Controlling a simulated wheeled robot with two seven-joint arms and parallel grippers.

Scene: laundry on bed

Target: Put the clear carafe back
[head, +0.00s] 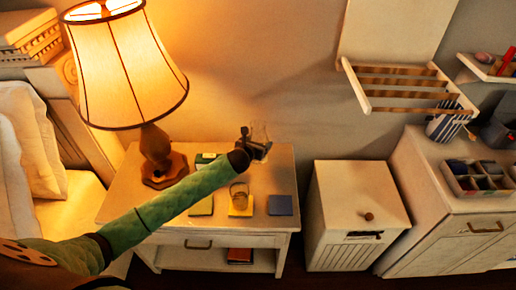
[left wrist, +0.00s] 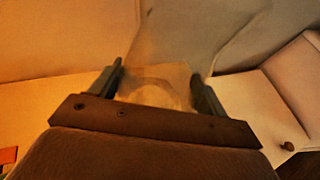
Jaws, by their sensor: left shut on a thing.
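The clear carafe (head: 261,131) is a faint see-through shape at the back of the nightstand (head: 262,235). My left gripper (head: 257,147) reaches over the nightstand from the left and is shut on it. In the left wrist view the carafe (left wrist: 163,82) shows as a pale see-through body between the two fingers of the left gripper (left wrist: 160,80). Its outline is blurred, and I cannot tell whether its base touches the nightstand top. My right gripper is in neither view.
A clear glass (head: 239,194) stands on a yellow coaster (head: 240,210); a blue coaster (head: 281,205) and a yellowish one (head: 202,206) flank it. A lit lamp (head: 128,70) stands left. A white hamper (head: 358,210) stands right of the nightstand.

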